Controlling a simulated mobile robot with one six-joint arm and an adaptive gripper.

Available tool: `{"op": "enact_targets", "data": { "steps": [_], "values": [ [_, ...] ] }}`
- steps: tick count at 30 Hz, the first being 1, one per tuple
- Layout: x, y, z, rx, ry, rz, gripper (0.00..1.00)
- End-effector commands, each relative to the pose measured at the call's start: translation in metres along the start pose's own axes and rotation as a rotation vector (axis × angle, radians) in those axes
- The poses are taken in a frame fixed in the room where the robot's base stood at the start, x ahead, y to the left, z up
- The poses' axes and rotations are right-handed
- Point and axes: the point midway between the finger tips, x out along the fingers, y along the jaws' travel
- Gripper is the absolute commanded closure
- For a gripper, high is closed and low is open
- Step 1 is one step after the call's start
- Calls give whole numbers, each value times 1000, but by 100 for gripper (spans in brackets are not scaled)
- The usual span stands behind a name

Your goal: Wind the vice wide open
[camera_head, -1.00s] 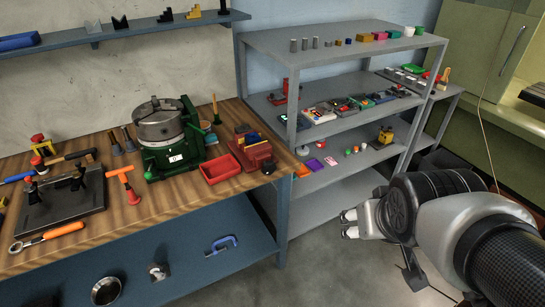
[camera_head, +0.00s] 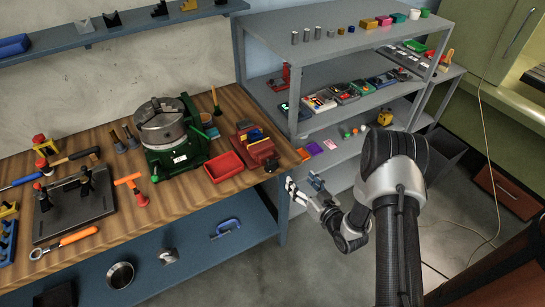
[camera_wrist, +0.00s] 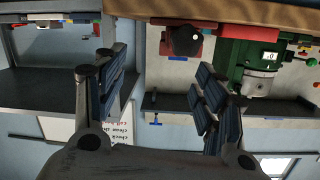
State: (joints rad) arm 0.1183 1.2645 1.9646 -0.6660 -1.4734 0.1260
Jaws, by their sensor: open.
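A red vice (camera_head: 262,152) stands at the right front corner of the wooden bench, beside a red tray (camera_head: 223,166). Blue and yellow pieces show at its top; how far its jaws are apart is too small to tell. In the wrist view a red block with a dark round end, apparently the vice (camera_wrist: 187,41), shows near the top, beyond my fingers. My gripper (camera_head: 303,184) is open and empty, in front of the bench's right corner and apart from the vice. Both fingers also frame an empty gap in the wrist view (camera_wrist: 160,75).
A green machine with a steel chuck (camera_head: 162,128) stands left of the vice. A grey shelf rack (camera_head: 330,60) with many small items stands close on the right. A dark plate fixture (camera_head: 75,205) and an orange-handled tool (camera_head: 78,236) lie at left. The floor in front is clear.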

Motion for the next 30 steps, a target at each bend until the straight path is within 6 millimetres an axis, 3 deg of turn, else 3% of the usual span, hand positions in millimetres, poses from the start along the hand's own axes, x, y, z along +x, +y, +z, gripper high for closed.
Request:
{"op": "enact_targets", "data": {
  "steps": [3, 7, 11, 17, 30],
  "values": [
    [-17, -17, 22, 72, 74, -44, 36],
    [-29, -28, 33, 116, 130, -70, 36],
    [-29, -32, 35, 128, 153, -80, 36],
    [1, -35, 30, 128, 155, -84, 36],
    [95, -41, 16, 127, 154, -82, 36]
  ]
}}
